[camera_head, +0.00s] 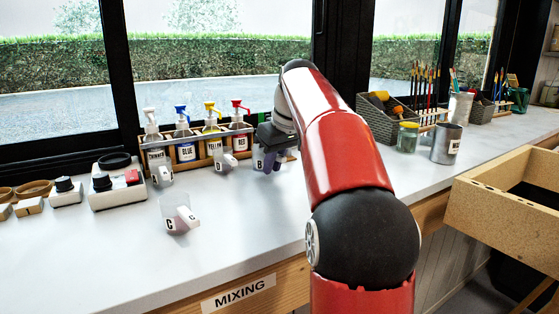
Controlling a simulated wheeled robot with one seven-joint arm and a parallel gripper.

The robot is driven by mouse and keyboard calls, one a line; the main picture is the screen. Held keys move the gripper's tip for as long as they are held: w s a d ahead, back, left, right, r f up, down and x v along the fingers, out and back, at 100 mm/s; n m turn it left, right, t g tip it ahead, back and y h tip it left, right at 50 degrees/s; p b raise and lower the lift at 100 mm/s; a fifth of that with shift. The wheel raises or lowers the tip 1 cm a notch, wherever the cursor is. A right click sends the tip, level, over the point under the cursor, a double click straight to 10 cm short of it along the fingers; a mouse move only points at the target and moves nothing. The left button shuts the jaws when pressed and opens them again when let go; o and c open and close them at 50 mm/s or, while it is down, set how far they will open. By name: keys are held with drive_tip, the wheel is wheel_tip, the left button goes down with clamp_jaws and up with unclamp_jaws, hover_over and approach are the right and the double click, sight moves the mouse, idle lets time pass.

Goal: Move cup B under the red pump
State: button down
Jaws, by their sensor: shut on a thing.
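Four-colour pump bottles stand in a wooden rack by the window; the red pump (240,106) is the rightmost, on the bottle labelled RED. My gripper (271,160) is shut on cup B (257,164), a small clear cup with a white B label and purplish contents. Cup B is just right of the red pump's bottle, near the counter; I cannot tell if it touches the counter. Part of it is hidden by my gripper. Another small cup (226,161) stands in front of the yellow and red bottles, its label too small to read.
The blue pump (182,110), yellow pump (211,107) and white pump (149,115) are further left. A cup (162,176) stands by the white one. Cup C (178,219) stands nearer the front. A scale (118,190) is at left.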

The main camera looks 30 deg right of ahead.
drive_tip(key=shift+w+r+p, duration=0.25)
drive_tip(key=shift+w+p, duration=0.45)
drive_tip(key=shift+w, duration=0.2)
drive_tip(key=shift+w+a+f, duration=0.1)
drive_tip(key=shift+w+f, duration=0.15)
drive_tip(key=shift+w, duration=2.2)
drive_tip(key=shift+f+b, duration=0.45)
drive_tip(key=shift+f, duration=0.15)
drive_tip(key=c, duration=1.3)
unclamp_jaws()
drive_tip(key=shift+c, duration=0.2)
